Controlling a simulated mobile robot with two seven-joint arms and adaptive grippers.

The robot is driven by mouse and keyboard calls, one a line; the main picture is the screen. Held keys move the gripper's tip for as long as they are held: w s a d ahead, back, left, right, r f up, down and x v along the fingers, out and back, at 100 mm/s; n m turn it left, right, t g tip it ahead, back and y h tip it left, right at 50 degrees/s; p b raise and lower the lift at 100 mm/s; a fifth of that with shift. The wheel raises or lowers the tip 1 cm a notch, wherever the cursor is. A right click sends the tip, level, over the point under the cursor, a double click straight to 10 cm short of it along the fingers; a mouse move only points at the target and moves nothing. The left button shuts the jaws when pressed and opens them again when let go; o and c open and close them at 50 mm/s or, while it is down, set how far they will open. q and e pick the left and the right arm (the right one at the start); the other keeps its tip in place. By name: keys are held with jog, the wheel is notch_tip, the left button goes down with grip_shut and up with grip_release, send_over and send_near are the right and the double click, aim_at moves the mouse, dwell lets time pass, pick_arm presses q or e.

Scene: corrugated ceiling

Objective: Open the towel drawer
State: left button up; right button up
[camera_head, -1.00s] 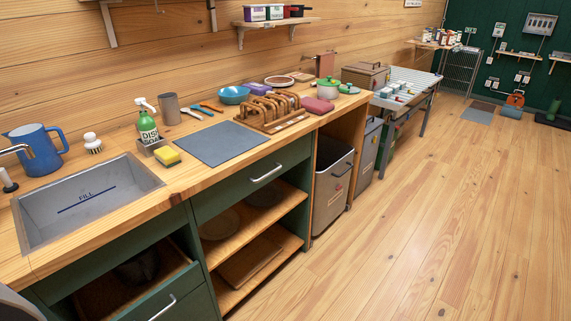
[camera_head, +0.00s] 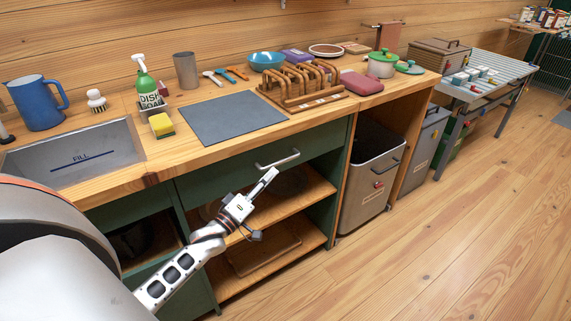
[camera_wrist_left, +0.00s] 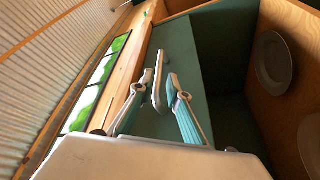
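The drawer (camera_head: 230,176) is a dark green front under the wooden counter, with a pale bar handle (camera_head: 288,160). It looks shut, flush below the counter edge. My left gripper (camera_head: 268,176) is at the handle, reaching up from the lower left. In the left wrist view, the drawer front (camera_wrist_left: 181,55) and its handle (camera_wrist_left: 158,85) show, and the open fingers of the left gripper (camera_wrist_left: 160,76) lie on either side of the bar. I cannot tell whether they touch it. No towel is visible inside the drawer. My right gripper is out of view.
Open shelves (camera_head: 290,205) with plates lie below the drawer. A grey bin (camera_head: 370,185) stands to their right. The counter holds a sink (camera_head: 80,155), a grey mat (camera_head: 232,118) and a wooden rack (camera_head: 300,88). The floor at right is clear.

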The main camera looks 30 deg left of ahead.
aim_at(284, 161)
pick_arm(q)
jog(key=x, duration=0.7)
jog(key=shift+w+d+b, duration=0.1)
jog(key=shift+w+b, duration=0.2)
jog(key=shift+b, duration=0.05)
grip_shut()
